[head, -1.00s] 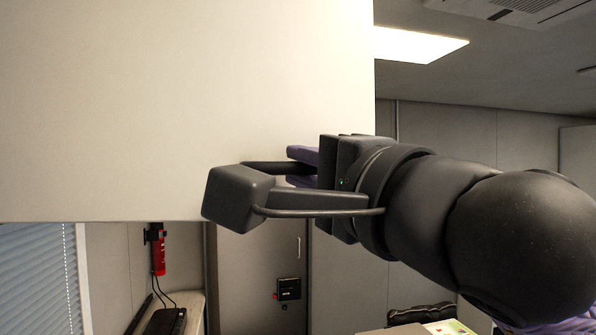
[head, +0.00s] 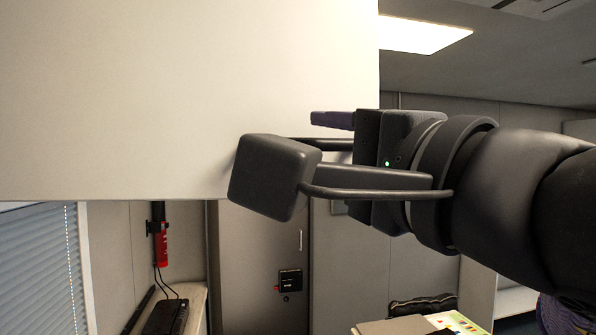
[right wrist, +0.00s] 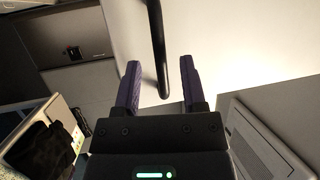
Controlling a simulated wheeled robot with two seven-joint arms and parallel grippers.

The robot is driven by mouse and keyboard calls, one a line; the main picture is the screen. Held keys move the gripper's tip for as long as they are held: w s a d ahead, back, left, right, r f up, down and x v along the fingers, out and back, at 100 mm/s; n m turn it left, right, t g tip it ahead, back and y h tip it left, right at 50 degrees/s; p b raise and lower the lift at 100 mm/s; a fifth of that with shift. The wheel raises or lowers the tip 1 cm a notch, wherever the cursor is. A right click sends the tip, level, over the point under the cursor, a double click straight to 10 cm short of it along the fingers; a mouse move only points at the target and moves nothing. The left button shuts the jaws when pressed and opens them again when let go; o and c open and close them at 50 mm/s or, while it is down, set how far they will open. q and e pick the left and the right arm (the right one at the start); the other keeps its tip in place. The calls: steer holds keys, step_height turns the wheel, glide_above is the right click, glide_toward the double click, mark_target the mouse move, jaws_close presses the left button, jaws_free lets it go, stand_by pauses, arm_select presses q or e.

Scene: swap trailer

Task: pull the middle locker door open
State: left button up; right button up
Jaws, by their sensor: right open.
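A large plain white panel (head: 170,90) fills the upper left of the head view; I cannot tell whether it is the middle locker door. It is also the bright surface (right wrist: 250,45) in the right wrist view. A dark bar handle (right wrist: 157,40) runs down in front of it. My right gripper (right wrist: 160,72) is open, with its two purple fingers on either side of the handle's lower end. Gaps show on both sides, so the fingers are not closed on it. In the head view the right gripper (head: 325,132) is at the panel's lower right; one finger is hidden. My left gripper is not in view.
Below the panel are a red extinguisher (head: 161,245), a grey door (head: 255,260) and a counter (head: 192,310). A window blind (head: 38,270) is at the left. A black bag (head: 423,305) and papers (head: 452,322) lie low at the right.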

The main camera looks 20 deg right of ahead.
steer(key=b+v, duration=0.1)
steer(key=v, duration=0.5)
steer(key=shift+s, duration=0.35)
steer(key=shift+d, duration=0.1)
